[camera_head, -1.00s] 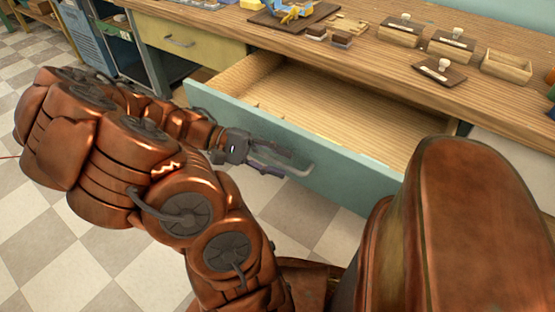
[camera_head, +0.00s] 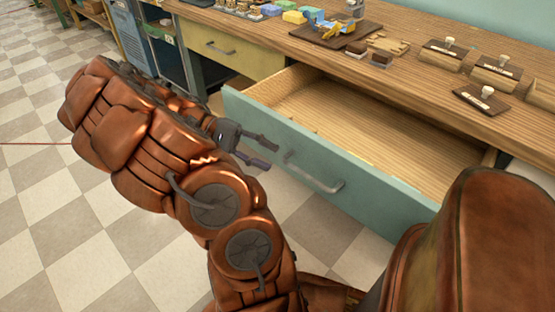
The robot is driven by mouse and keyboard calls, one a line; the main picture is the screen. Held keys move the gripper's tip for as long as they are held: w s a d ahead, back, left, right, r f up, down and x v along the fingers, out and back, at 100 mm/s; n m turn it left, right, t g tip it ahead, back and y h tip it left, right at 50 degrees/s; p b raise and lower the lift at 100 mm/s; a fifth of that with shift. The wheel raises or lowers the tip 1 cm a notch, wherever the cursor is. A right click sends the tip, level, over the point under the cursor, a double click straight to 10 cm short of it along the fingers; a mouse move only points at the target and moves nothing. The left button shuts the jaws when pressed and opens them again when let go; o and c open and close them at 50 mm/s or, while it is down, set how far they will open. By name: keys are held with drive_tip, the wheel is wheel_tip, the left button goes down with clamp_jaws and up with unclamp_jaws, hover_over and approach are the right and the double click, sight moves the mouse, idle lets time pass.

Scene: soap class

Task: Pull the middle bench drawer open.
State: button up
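The bench drawer with the teal front (camera_head: 350,185) is pulled well out from under the wooden bench. Its pale wood inside (camera_head: 385,130) looks empty.
A yellow drawer (camera_head: 225,48) to the left is shut. The bench top (camera_head: 420,82) bears stamps with knobs (camera_head: 487,94), dark boards, small blocks and a wooden box (camera_head: 543,95). Checkered floor (camera_head: 60,220) lies open at the left.

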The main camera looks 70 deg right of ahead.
drive_tip(key=shift+w+r, duration=0.15)
drive_tip(key=shift+w, duration=0.4)
drive_tip(key=w+a+r+n+t+p, duration=0.1)
drive_tip(key=a+r+n+t+p, duration=1.1)
drive_tip(key=a+r+p, duration=1.4)
drive_tip(key=a+t+p, duration=0.1)
drive_tip(key=a+p, duration=0.1)
drive_tip(key=p, duration=0.1)
drive_tip(key=shift+a+r+t+h, duration=0.15)
drive_tip(key=shift+a+t+h, duration=0.15)
drive_tip(key=shift+a, duration=0.05)
drive_tip(key=shift+d, duration=0.15)
